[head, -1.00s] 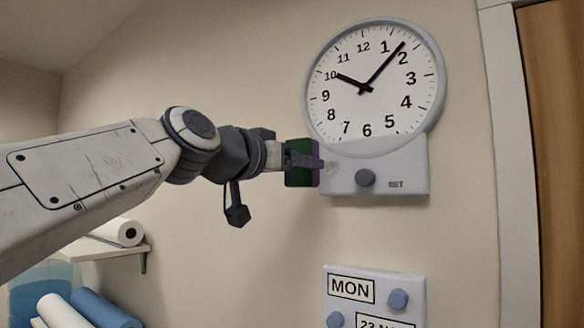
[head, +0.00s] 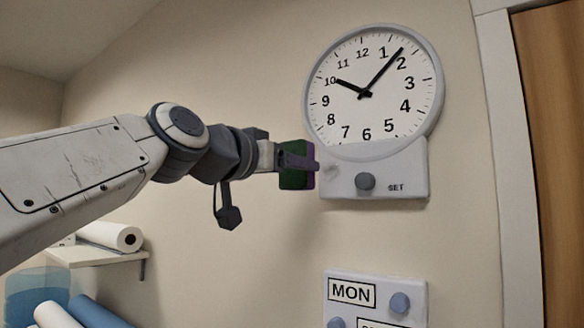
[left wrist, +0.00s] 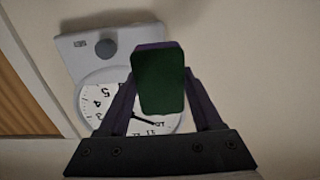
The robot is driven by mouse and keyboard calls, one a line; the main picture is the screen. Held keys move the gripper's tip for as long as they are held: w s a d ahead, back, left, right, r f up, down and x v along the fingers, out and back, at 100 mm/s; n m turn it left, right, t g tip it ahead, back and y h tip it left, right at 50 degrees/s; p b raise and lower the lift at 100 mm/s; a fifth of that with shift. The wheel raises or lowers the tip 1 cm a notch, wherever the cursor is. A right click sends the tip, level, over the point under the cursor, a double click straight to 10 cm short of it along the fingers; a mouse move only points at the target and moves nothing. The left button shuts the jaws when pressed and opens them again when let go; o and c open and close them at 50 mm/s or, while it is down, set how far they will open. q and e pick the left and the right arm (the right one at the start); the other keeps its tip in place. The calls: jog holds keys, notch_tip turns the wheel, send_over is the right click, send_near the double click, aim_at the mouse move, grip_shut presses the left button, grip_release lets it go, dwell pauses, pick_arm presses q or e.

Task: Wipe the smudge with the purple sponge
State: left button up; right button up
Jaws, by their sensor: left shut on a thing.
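My left gripper (head: 308,164) is shut on the sponge (head: 290,181), which has a dark green side and a purple side. The purple side faces the panel under the wall clock. In the head view the sponge is at the panel's left edge; I cannot tell whether it touches. A faint grey smudge (head: 331,171) shows on the clock panel (head: 400,165), just right of the fingertips. In the left wrist view the sponge (left wrist: 158,85) sits between the fingers and covers part of the clock; the smudge is not visible there. My right gripper is not in view.
The clock face (head: 375,90) rises above the panel, with a grey knob (head: 365,181) right of the smudge. A calendar panel (head: 375,295) with knobs is below. A shelf with a paper roll (head: 112,236) is at lower left. A wooden door (head: 555,150) is at right.

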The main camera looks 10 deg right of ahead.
aim_at(321, 175)
pick_arm(q)
jog(key=shift+p+x, duration=0.85)
jog(key=shift+x, duration=2)
jog(key=shift+f, duration=0.2)
jog(key=shift+p+x, duration=0.45)
jog(key=shift+x, duration=0.55)
jog(key=shift+d, duration=0.1)
jog(key=shift+s+d+r+p, duration=0.1)
jog(key=shift+s+d+p, duration=0.55)
jog(key=shift+s+d, duration=0.65)
jog(key=shift+s, duration=0.15)
jog(key=shift+d, duration=0.1)
jog(key=shift+w+a+f+b, duration=0.25)
jog(key=shift+w+a+b, duration=0.3)
jog(key=shift+w, duration=0.1)
jog(key=shift+w+a+b, duration=0.35)
jog(key=shift+w+a, duration=0.5)
jog(key=shift+w, duration=0.15)
